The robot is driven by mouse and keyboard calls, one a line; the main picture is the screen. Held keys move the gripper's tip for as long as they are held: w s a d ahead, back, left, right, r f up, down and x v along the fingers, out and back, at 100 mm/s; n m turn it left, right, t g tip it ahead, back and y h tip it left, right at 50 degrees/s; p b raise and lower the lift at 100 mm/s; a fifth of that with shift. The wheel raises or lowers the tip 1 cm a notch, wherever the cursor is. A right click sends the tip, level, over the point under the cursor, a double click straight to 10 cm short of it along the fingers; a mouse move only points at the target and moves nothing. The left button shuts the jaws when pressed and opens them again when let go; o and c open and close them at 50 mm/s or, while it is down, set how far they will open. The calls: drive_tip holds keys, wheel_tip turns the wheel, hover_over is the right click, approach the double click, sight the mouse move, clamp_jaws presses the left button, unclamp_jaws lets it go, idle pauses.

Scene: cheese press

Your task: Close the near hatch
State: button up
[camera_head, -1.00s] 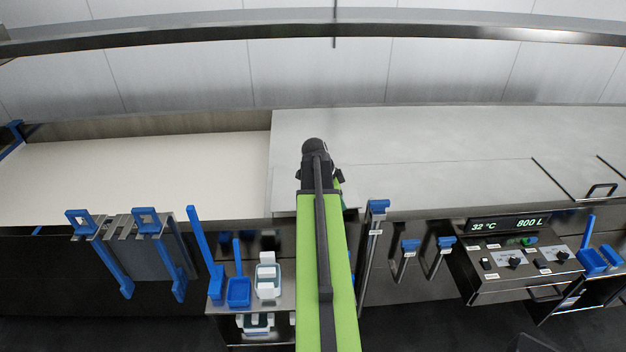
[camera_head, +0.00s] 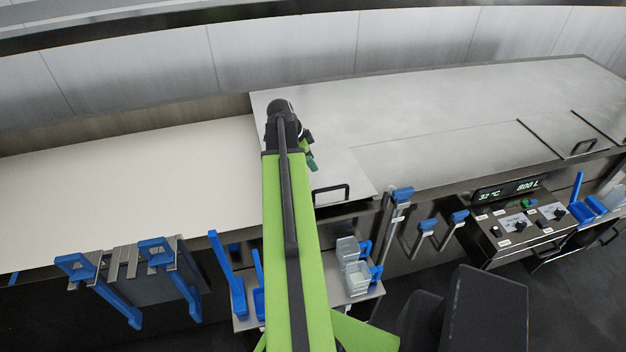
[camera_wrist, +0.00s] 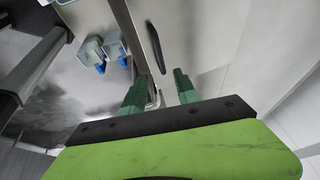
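The near hatch (camera_head: 347,174) is a grey steel panel at the front edge of the vat cover, just right of my arm. It appears to lie flat, level with the cover around it. Its black bar handle (camera_head: 331,193) is at the front edge; a dark handle also shows in the wrist view (camera_wrist: 155,47). My arm hides the hatch's left part in the head view. My gripper (camera_head: 310,161) is over the hatch, behind the handle. In the wrist view its two green fingers (camera_wrist: 158,86) are apart with no object clearly held between them.
A second hatch handle (camera_head: 583,147) is at the far right. The control panel (camera_head: 515,221) reads 32 °C and 800 L. Blue-handled tools (camera_head: 402,195) hang along the front. The pale surface (camera_head: 130,180) at left is bare.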

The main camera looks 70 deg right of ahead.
sight(329, 188)
drive_tip(key=shift+s, duration=0.2)
drive_tip(key=b+x, duration=1.6)
drive_tip(key=x, duration=0.1)
drive_tip(key=shift+d+f, duration=0.1)
drive_tip(key=shift+f, duration=0.15)
drive_tip(key=shift+r, duration=0.1)
clamp_jaws()
idle(0.4)
